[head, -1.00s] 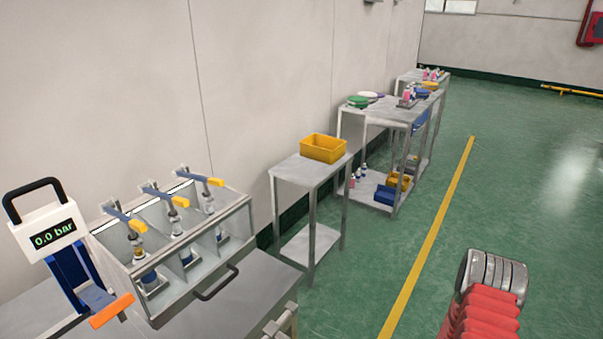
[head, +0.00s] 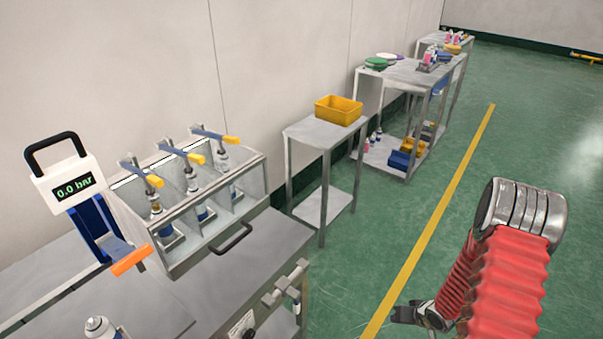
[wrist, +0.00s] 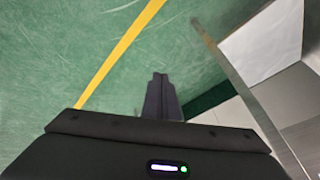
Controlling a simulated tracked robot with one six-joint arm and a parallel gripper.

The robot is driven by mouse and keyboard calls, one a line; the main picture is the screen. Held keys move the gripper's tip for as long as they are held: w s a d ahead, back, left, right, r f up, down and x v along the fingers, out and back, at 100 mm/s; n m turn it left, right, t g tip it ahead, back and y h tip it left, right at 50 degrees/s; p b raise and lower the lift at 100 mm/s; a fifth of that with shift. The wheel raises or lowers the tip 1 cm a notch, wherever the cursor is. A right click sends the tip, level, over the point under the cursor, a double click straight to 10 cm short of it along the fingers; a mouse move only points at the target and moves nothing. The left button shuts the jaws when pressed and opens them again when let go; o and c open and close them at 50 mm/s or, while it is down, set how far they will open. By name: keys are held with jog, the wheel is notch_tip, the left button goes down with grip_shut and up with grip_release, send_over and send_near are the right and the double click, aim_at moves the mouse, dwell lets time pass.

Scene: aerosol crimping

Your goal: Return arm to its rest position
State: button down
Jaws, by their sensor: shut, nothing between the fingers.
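My gripper (wrist: 160,77) points out over the green floor in the wrist view, with its two dark fingers together and nothing between them. In the head view my arm, in its red ribbed cover, stands folded at the lower right. The dark gripper (head: 404,314) shows small at its lower left, beside the yellow floor line and clear of the benches.
A bench (head: 215,291) at lower left carries a clear-walled crimping station (head: 215,232), a gauge (head: 68,190) reading 0.0 bar and a spray can (head: 101,327). A side table (head: 305,133) holds a yellow bin (head: 338,109). The floor right of the yellow line (head: 440,215) is open.

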jog(key=s+d+r+g+h, duration=0.2)
jog(key=s+r, duration=0.1)
jog(key=r, duration=0.7)
jog(key=s+d+r+g+h, duration=0.2)
jog(key=s+r+h, duration=0.15)
jog(key=r, duration=0.75)
jog(key=s+a+r+t+y, duration=0.1)
jog(key=s+a+r, duration=0.3)
jog(key=r, duration=0.5)
jog(key=s+a+r+t+y, duration=0.1)
jog(key=s+a+r, duration=0.3)
jog(key=a+r, duration=0.5)
jog(key=s+a+r+t+y, duration=0.1)
jog(key=s+a+r, duration=0.3)
jog(key=r, duration=0.5)
jog(key=shift+s+a+r+n+t, duration=0.4)
jog(key=shift+a+t, duration=0.5)
jog(key=shift+a, duration=0.25)
